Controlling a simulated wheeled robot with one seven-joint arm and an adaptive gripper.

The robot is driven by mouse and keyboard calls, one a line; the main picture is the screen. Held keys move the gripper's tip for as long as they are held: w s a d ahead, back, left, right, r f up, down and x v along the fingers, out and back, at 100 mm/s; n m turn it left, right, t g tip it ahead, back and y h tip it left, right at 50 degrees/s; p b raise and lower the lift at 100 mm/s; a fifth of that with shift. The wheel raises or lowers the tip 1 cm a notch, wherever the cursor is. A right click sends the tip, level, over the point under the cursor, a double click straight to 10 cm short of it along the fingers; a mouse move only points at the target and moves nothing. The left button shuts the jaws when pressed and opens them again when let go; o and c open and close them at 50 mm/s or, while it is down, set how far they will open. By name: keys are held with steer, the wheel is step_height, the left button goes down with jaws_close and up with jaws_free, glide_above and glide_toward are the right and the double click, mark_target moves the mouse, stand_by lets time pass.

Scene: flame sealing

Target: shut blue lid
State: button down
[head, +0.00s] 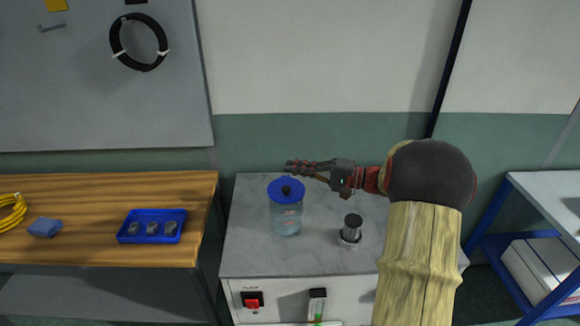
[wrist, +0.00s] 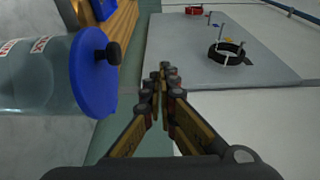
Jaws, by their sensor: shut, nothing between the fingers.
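The blue lid (head: 286,191) with its black knob sits on top of a clear jar (head: 286,219) on the grey cabinet top. It looks level and covers the jar's mouth; whether it is fully seated I cannot tell. In the wrist view the blue lid (wrist: 93,72) and the jar (wrist: 38,75) show sideways at the left. My gripper (head: 289,168) is shut and empty, just above and behind the lid in the head view. In the wrist view my gripper's fingertips (wrist: 164,68) are together, to the right of the lid and apart from it.
A dark-capped cylinder (head: 352,229) stands right of the jar on the cabinet top (head: 255,258). A red switch (head: 252,300) is on the cabinet front. A blue tray (head: 133,236) with small metal parts and a blue block (head: 45,228) lie on the wooden bench at left. The wall is close behind.

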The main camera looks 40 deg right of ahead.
mark_target(294, 193)
steer(key=shift+s+a+f+n+t+y+b, duration=0.1)
steer(key=shift+s+a+f+n+y+b, duration=0.1)
steer(key=shift+s+f+n+b, duration=0.4)
steer(key=shift+s+a+f+n+t+y+b, duration=0.15)
steer(key=shift+a+f+n+b, duration=0.15)
steer(key=shift+n+b, duration=0.4)
steer(key=shift+s+a+f+n+t+y+b, duration=0.2)
steer(key=shift+f+n+b, duration=0.25)
steer(key=shift+n, duration=0.45)
steer(key=shift+s, duration=0.1)
